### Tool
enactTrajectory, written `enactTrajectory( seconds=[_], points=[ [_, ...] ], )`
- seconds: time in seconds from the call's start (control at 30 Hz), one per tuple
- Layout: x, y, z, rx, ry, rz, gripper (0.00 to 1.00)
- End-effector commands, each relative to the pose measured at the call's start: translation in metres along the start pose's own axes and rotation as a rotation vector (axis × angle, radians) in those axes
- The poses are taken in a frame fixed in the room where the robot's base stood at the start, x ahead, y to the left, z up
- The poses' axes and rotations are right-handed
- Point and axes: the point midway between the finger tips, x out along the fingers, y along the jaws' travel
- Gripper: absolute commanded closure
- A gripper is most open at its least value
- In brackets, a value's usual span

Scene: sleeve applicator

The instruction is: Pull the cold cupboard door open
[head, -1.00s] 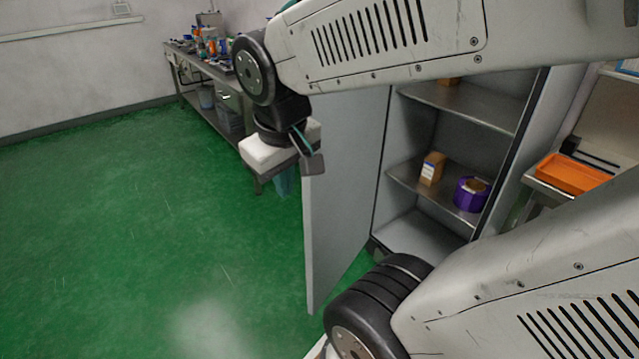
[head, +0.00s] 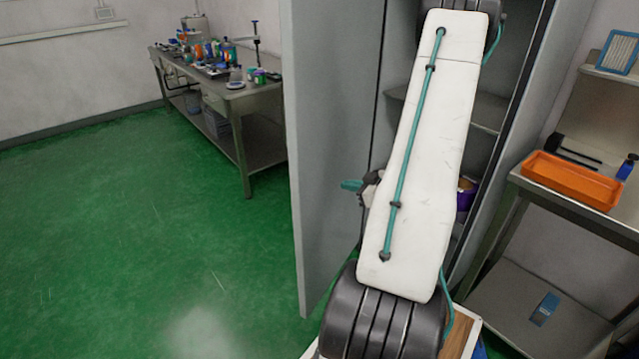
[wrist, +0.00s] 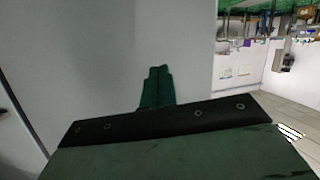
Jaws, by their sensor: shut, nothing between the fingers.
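The cold cupboard door (head: 335,120) is a tall grey panel standing wide open to the left of the cupboard (head: 400,75). In the wrist view a plain pale grey panel (wrist: 90,50), apparently the door's inner face, fills the left and middle. My gripper (head: 352,185) shows as a small teal tip on the cupboard side of the door, partly behind my arm. In the wrist view its dark green fingers (wrist: 156,87) are together and empty, in front of the panel. I cannot tell whether they touch it. My arm hides much of the cupboard's inside.
A metal bench (head: 235,100) with bottles stands at the back left. A metal table with an orange tray (head: 570,180) is close on the right. A purple roll (head: 466,195) shows partly on a cupboard shelf. The green floor (head: 130,240) to the left is clear.

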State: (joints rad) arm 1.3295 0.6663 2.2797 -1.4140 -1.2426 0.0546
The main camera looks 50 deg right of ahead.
Motion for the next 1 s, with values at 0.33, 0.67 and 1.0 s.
enactTrajectory(
  seconds=[0.33, 0.67, 1.0],
  points=[
    [-0.048, -0.021, 0.021, 0.133, 0.296, -0.07, 1.0],
    [0.005, -0.025, 0.004, 0.132, 0.299, -0.077, 1.0],
    [0.066, -0.028, -0.015, 0.131, 0.299, -0.074, 1.0]
  ],
)
